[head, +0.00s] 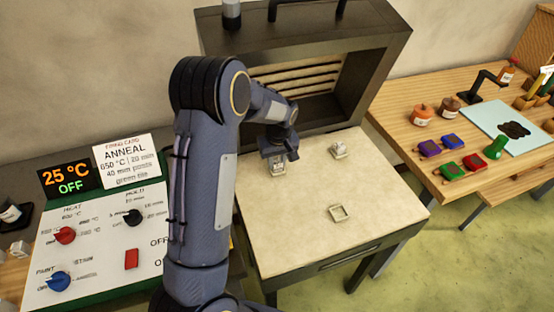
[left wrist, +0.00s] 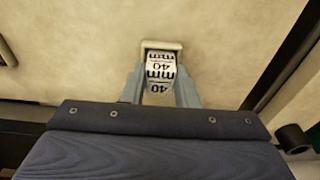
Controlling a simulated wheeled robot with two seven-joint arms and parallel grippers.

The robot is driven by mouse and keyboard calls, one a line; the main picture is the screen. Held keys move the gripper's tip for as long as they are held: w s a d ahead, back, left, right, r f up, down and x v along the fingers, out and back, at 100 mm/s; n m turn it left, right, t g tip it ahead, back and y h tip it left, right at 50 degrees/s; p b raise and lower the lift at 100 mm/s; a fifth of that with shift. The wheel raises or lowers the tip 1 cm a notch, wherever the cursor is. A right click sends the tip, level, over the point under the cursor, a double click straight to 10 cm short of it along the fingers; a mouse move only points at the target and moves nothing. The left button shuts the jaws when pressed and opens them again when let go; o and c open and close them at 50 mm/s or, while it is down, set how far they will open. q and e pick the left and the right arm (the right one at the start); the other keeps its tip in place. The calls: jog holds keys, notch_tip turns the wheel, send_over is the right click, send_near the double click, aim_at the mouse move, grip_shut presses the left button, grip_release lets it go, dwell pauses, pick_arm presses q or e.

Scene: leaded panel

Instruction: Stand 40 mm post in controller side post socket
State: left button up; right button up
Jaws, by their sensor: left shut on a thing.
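My left gripper (head: 277,156) is shut on a pale post with "40 mm" labels (left wrist: 160,72), over the left side of the kiln's cream bed (head: 300,225). In the left wrist view the post is between the gripper's fingers (left wrist: 160,92), and a square socket rim (left wrist: 162,44) shows right at its far end. In the head view the post (head: 279,169) is partly hidden by the gripper. I cannot tell whether its foot is inside the socket or just above it. My right gripper is not in view.
An empty-looking square socket (head: 342,213) is at the bed's front; another holder with a pale piece (head: 339,149) is at the back right. The kiln hood (head: 350,85) stands open behind. The controller panel (head: 100,245) is at left, a workbench (head: 400,125) at right.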

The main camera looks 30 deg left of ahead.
aim_at(279, 164)
pick_arm(q)
jog(key=shift+f, duration=0.15)
jog(key=o, duration=0.5)
jog(key=shift+f, duration=0.1)
jog(key=o, duration=0.5)
notch_tip(279, 164, up, 11)
jog(key=d, duration=0.1)
jog(key=s+d+r+m+t+h+b, duration=0.1)
jog(key=s+d+r+m+h, duration=0.15)
jog(key=s, duration=0.45)
jog(key=s+d+r+m+t+h, duration=0.1)
jog(key=s+r, duration=0.3)
jog(key=s, duration=0.4)
jog(key=s+d+f+m+t, duration=0.1)
jog(key=s+d+m, duration=0.1)
jog(key=s, duration=0.5)
jog(key=s+d+f+m+t+h, duration=0.1)
jog(key=s+d+m, duration=0.1)
jog(key=s+d, duration=0.3)
jog(key=shift+s+m+t, duration=0.3)
jog(key=shift+s+m, duration=0.05)
jog(key=shift+s, duration=0.7)
